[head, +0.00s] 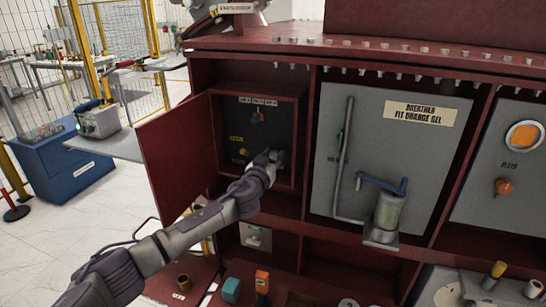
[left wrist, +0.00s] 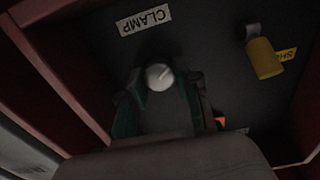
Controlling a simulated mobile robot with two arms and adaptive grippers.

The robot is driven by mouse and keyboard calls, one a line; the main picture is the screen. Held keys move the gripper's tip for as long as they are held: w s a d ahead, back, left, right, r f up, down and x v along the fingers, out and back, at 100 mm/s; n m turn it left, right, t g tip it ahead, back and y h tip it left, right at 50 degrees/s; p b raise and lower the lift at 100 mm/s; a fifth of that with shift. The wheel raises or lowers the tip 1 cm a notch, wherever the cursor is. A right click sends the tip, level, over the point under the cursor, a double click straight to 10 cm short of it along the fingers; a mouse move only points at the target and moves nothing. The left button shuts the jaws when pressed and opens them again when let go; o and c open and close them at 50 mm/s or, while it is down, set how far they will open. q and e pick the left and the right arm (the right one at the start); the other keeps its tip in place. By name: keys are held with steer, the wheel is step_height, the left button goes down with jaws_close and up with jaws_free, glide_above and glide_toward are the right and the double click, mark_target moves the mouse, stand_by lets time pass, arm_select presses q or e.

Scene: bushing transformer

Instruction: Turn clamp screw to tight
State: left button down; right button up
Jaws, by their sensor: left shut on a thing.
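The clamp screw (left wrist: 159,77) shows in the left wrist view as a round, pale grey head with a slot or ridge across it. It sits on the dark back panel near an upside-down CLAMP label (left wrist: 145,19). My left gripper (left wrist: 161,88) has a green-edged finger on each side of the screw and is shut on it. In the head view my left gripper (head: 270,159) reaches into the small open red box (head: 300,120), at its lower right, and hides the screw there. The screw's turn setting cannot be told. My right gripper is not in view.
The box's red door (head: 172,160) stands open to the left. A yellow part (left wrist: 264,58) hangs beside the screw; its tag is partly cut off. A grey panel (head: 400,130) with a breather (head: 386,212) is to the right. Loose parts lie below.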

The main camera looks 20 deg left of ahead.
arm_select(q)
steer(key=shift+m, duration=1.2)
steer(key=m, duration=0.2)
steer(key=shift+m, duration=0.4)
steer(key=m, duration=0.2)
steer(key=shift+d+m, duration=0.1)
steer(key=shift+m, duration=0.2)
steer(key=m, duration=0.3)
steer(key=shift+m, duration=0.4)
steer(key=m+p, duration=0.2)
steer(key=m, duration=0.4)
steer(key=shift+f, duration=0.1)
steer(key=m, duration=0.3)
steer(key=shift+m+p, duration=0.4)
steer(key=shift+f+m+p, duration=0.2)
steer(key=shift+m+p, duration=0.15)
steer(key=shift+m, duration=1.15)
